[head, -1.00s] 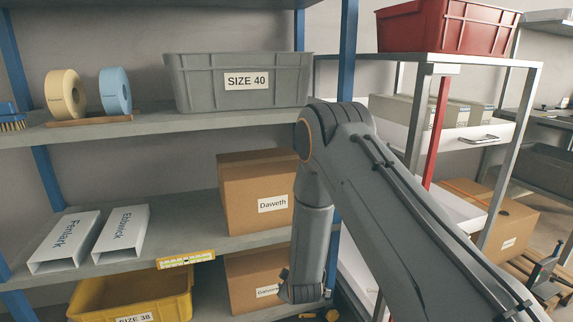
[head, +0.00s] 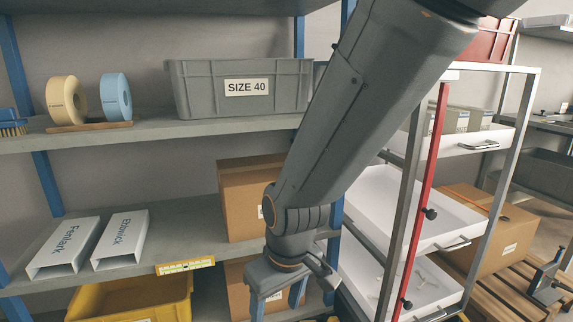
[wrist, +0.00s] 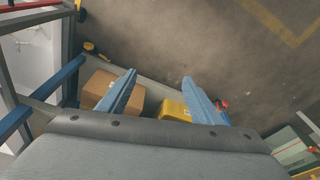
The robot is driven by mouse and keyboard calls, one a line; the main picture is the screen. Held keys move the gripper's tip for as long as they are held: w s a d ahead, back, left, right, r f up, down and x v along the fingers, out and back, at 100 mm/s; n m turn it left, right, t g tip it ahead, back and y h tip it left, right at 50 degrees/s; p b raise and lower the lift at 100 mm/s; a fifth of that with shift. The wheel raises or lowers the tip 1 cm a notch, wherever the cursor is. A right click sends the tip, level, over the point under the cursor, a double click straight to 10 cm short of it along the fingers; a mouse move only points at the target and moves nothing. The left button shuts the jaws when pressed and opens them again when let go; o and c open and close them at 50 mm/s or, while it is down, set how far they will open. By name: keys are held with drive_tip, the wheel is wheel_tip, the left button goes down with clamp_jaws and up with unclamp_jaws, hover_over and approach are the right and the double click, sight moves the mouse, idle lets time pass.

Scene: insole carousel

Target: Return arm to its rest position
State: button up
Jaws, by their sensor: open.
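My gripper (head: 277,300) hangs low in the head view, in front of the shelf unit, with its blue fingers pointing down. In the wrist view my gripper (wrist: 160,78) has its two blue fingers wide apart, with nothing between them. My arm runs from the top right of the head view down to the gripper.
A grey bin marked SIZE 40 (head: 205,90) stands on the upper shelf. A yellow bin (head: 130,300) sits below; it also shows in the wrist view (wrist: 172,108). A rack with white drawers (head: 385,215) and a red post (head: 420,200) stands right. Bare floor (wrist: 185,35) lies beyond the fingers.

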drive_tip(key=s+d+r+m+g, duration=0.1)
drive_tip(key=s+d+r, duration=0.1)
drive_tip(key=s, duration=0.3)
drive_tip(key=s+d+r+g, duration=0.1)
drive_tip(key=s+d+r, duration=0.1)
drive_tip(key=s, duration=0.3)
drive_tip(key=d+r+m+p, duration=0.3)
drive_tip(key=d+r+p, duration=0.5)
drive_tip(key=r+p, duration=0.2)
drive_tip(key=d+r+m+h+p, duration=0.1)
drive_tip(key=d+r+m+p, duration=0.2)
drive_tip(key=d+r+p, duration=0.6)
wheel_tip(320, 180, up, 3)
drive_tip(key=s+p, duration=0.1)
drive_tip(key=p, duration=0.5)
drive_tip(key=shift+f+p, duration=0.2)
drive_tip(key=shift+p, duration=0.1)
drive_tip(key=shift+d, duration=0.1)
